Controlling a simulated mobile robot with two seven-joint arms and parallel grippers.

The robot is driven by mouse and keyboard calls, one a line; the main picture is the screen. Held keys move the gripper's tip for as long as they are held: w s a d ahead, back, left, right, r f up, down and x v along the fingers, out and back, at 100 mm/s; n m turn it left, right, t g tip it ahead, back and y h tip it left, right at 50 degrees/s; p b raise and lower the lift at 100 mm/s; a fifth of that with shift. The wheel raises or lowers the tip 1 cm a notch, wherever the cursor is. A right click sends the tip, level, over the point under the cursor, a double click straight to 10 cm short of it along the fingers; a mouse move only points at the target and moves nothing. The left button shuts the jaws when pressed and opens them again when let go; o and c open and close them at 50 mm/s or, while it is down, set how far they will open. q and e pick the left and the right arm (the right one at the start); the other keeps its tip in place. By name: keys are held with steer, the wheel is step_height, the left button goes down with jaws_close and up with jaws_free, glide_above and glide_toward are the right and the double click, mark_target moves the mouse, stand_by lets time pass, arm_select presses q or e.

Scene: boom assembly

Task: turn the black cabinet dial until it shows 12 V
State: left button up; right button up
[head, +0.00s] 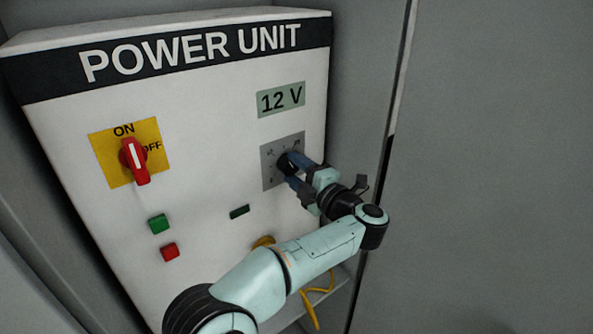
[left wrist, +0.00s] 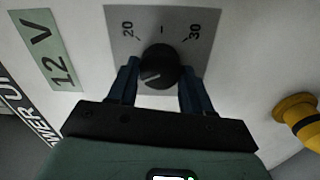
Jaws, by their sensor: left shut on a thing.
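The black dial (head: 284,163) sits on a grey scale plate (head: 269,176) on the right of the white cabinet front. In the left wrist view the dial (left wrist: 160,63) has scale marks 20 and 30 near it, and a faint pale line on its face points to the lower left. The green display (head: 281,99) above it reads 12 V; it also shows in the left wrist view (left wrist: 46,48). My left gripper (head: 291,170) is shut on the dial, with blue fingers on either side of it. My right gripper is not in view.
A red ON/OFF switch (head: 134,160) on a yellow plate is at left, its handle roughly upright below ON. Green (head: 159,223) and red (head: 169,251) buttons sit lower. A yellow connector (left wrist: 298,115) is beside the dial plate. A yellow cable (head: 310,310) hangs below my arm.

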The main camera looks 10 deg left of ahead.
arm_select(q)
steer(key=o, duration=1)
steer(key=shift+o, duration=0.2)
steer(key=b+v, duration=0.2)
steer(key=v, duration=1.1)
steer(key=shift+s+d+b, duration=0.15)
steer(key=shift+b, duration=0.2)
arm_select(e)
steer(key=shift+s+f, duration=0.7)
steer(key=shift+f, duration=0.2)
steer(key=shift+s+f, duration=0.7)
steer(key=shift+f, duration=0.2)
